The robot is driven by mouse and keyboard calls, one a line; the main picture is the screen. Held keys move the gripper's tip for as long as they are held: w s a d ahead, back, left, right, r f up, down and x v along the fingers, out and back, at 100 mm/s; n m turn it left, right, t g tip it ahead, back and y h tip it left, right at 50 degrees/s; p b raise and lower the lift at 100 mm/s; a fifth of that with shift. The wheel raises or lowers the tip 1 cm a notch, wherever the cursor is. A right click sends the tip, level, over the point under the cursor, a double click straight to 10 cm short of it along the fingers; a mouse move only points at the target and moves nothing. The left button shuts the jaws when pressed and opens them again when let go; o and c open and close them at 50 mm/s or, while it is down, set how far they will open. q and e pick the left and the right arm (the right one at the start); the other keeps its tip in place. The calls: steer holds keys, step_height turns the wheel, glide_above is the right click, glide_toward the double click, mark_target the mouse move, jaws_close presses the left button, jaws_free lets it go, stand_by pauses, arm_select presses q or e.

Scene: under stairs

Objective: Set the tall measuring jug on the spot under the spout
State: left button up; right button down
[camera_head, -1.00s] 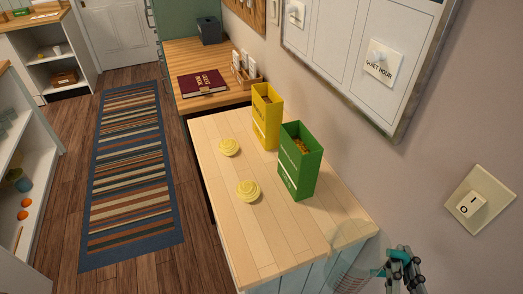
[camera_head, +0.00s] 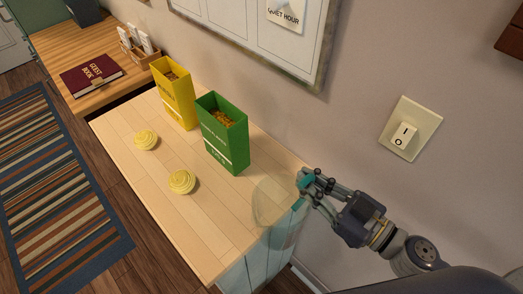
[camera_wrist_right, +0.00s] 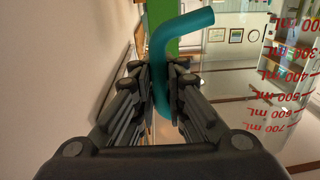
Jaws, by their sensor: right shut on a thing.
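A clear measuring jug (camera_head: 272,202) with a teal handle overlaps the near right corner of the wooden counter in the head view. My right gripper (camera_head: 308,184) is shut on the teal handle. In the right wrist view the handle (camera_wrist_right: 168,55) runs between the fingers (camera_wrist_right: 163,90), and the clear jug wall with red mL marks (camera_wrist_right: 290,80) is at the right. I cannot tell whether the jug's base touches the counter. No spout can be made out in these views. My left gripper is not in view.
On the counter (camera_head: 215,235) stand a green carton (camera_head: 226,140) and a yellow carton (camera_head: 177,100) along the wall side. Two round yellow pieces (camera_head: 146,139) (camera_head: 182,182) lie in front. The counter's near end is bare. A light switch (camera_head: 405,135) is on the wall.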

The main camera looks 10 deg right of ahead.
steer(key=shift+w+a+f+p, duration=0.25)
steer(key=shift+w+a+f, duration=0.7)
steer(key=shift+w, duration=0.95)
steer(key=shift+w+a+f+p, duration=0.3)
steer(key=shift+w+a+f, duration=0.3)
steer(key=shift+w+a, duration=0.95)
steer(key=shift+w+a+f+p, duration=0.25)
steer(key=shift+w+a+f, duration=0.55)
steer(key=shift+w, duration=1.45)
steer(key=shift+f, duration=0.2)
steer(key=c, duration=1.6)
jaws_free()
steer(key=shift+c, duration=0.2)
steer(key=shift+r, duration=0.1)
